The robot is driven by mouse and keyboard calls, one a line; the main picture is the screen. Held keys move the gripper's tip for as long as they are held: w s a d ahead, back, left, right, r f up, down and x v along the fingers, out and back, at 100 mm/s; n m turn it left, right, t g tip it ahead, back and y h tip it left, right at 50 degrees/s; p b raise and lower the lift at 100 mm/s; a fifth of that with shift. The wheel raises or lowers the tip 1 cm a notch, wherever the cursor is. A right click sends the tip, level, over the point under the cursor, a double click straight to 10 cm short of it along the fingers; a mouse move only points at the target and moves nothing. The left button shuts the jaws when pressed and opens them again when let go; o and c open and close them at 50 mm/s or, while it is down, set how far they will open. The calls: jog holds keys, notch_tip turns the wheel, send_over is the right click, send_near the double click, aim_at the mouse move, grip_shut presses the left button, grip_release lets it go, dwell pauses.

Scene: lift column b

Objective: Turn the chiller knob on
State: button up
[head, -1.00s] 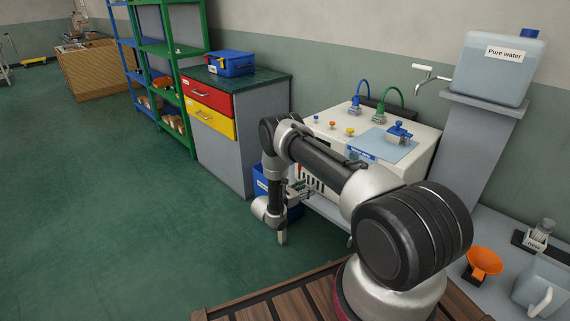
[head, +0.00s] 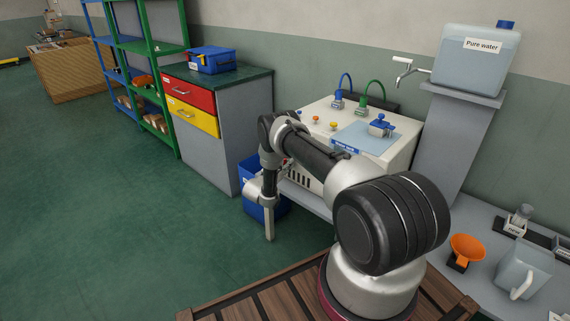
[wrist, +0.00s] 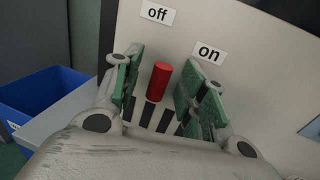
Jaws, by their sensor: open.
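The chiller (head: 318,113) is a pale box on the grey bench, partly hidden behind my arm in the head view. Its knob (wrist: 158,83) is a red bar on the front panel in the wrist view. The knob's far end points up toward the "off" label (wrist: 158,13). The "on" label (wrist: 209,52) is up and right of the knob. My gripper (wrist: 160,66) is open, with a green-padded finger on each side of the knob and a visible gap on both sides. In the head view my arm hides the knob and most of the gripper.
A blue bin (head: 250,168) stands left of the chiller and shows in the wrist view (wrist: 45,100). A drawer cabinet (head: 240,125) is beyond it. A water tank (head: 470,68) and an orange funnel (head: 467,247) are at the right. Open green floor (head: 110,230) lies left.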

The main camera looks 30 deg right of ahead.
grip_shut()
jog(key=shift+m, duration=0.3)
jog(key=m+h, duration=0.1)
jog(key=m, duration=0.5)
jog(key=shift+f, duration=0.15)
jog(key=shift+m+h, duration=0.8)
jog(key=shift+m, duration=2.3)
jog(key=shift+g, duration=0.4)
grip_release()
